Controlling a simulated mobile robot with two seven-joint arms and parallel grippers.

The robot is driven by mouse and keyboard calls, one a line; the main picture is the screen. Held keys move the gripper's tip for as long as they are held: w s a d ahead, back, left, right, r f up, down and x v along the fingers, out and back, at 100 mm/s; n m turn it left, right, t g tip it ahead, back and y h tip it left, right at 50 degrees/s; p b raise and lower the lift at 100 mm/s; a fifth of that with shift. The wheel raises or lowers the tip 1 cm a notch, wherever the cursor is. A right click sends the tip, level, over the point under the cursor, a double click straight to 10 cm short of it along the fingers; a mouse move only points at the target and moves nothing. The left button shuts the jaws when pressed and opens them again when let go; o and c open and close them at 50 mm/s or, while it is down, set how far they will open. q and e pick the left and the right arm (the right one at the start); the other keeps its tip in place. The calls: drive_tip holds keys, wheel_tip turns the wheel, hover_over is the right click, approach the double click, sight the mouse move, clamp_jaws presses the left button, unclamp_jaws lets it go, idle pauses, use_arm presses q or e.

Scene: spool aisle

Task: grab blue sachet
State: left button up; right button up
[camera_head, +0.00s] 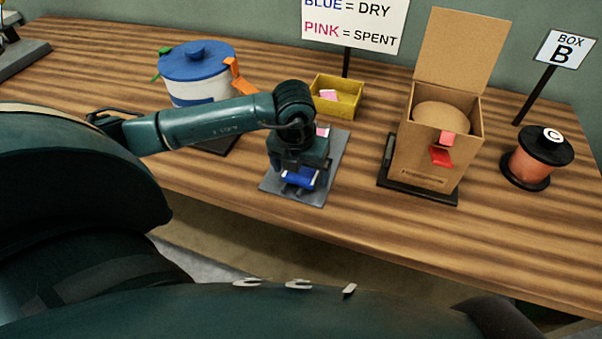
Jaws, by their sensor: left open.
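The blue sachet (299,177) lies at the near part of a grey tray (335,155) on the wooden table. My left gripper (298,182) is open and points down right over the blue sachet, with its dark fingers at the sachet. The gripper hides part of the sachet, and I cannot tell whether the fingers touch it. A bit of pink (323,131) shows just behind the gripper at the far part of the tray. My right gripper is not in view.
A yellow bin (348,101) with a pink sachet (327,95) stands behind. A blue-lidded white tub (197,72) is at the left. An open cardboard box (420,155) stands right of the tray, then a red spool (530,168) and a BOX B sign (566,48). The front table edge is clear.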

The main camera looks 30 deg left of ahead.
use_arm(q)
drive_tip(key=c, duration=1.1)
drive_tip(key=shift+o, duration=0.2)
drive_tip(key=shift+r, duration=0.15)
